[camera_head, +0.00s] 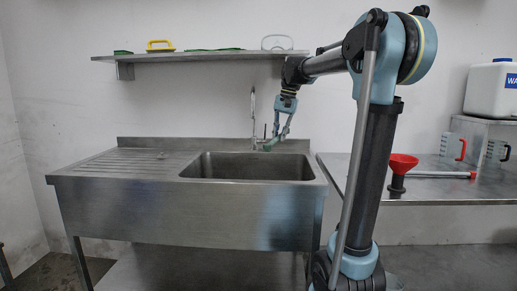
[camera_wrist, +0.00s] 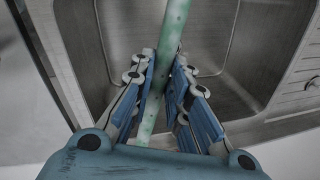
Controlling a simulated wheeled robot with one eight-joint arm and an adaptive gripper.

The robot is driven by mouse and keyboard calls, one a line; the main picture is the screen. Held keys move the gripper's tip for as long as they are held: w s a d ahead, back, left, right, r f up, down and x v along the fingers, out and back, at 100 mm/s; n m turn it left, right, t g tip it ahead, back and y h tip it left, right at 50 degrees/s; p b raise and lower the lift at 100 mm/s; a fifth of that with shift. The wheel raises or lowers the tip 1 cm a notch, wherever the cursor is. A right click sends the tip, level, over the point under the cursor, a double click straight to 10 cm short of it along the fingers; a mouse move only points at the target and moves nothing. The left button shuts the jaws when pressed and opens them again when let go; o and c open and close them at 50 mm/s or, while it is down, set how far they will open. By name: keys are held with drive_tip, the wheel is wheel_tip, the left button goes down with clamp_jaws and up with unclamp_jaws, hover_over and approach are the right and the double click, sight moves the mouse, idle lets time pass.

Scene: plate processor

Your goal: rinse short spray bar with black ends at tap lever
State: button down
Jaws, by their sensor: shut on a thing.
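A pale green speckled spray bar (camera_wrist: 161,70) runs lengthwise between the blue fingers of my gripper (camera_wrist: 164,60) in the wrist view. The fingers are shut on it. Its ends are cut off or hidden there, so I cannot tell their colour. In the head view my gripper (camera_head: 273,139) points down over the back edge of the sink, with a small green part of the bar (camera_head: 267,147) below it. The upright metal tap (camera_head: 253,113) stands just left of my gripper. I cannot clearly make out its lever or any running water.
The steel sink basin (camera_head: 250,167) is empty, with a ribbed drainboard (camera_head: 125,163) on its left. A wall shelf (camera_head: 205,55) is above.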

drive_tip(key=s+a+f+n, duration=0.3)
drive_tip(key=s+a, duration=0.6)
drive_tip(key=s, duration=0.1)
drive_tip(key=w+a+f, duration=0.1)
drive_tip(key=w, duration=0.6)
drive_tip(key=w+a+f, duration=0.1)
drive_tip(key=w+f, duration=0.1)
drive_tip(key=w, duration=0.5)
drive_tip(key=shift+a+g, duration=0.3)
drive_tip(key=shift+w, duration=0.1)
drive_tip(key=shift+d, duration=0.3)
idle(0.3)
drive_tip(key=shift+w+d, duration=0.1)
drive_tip(key=shift+d, duration=0.2)
drive_tip(key=shift+a, duration=0.25)
drive_tip(key=shift+a, duration=0.35)
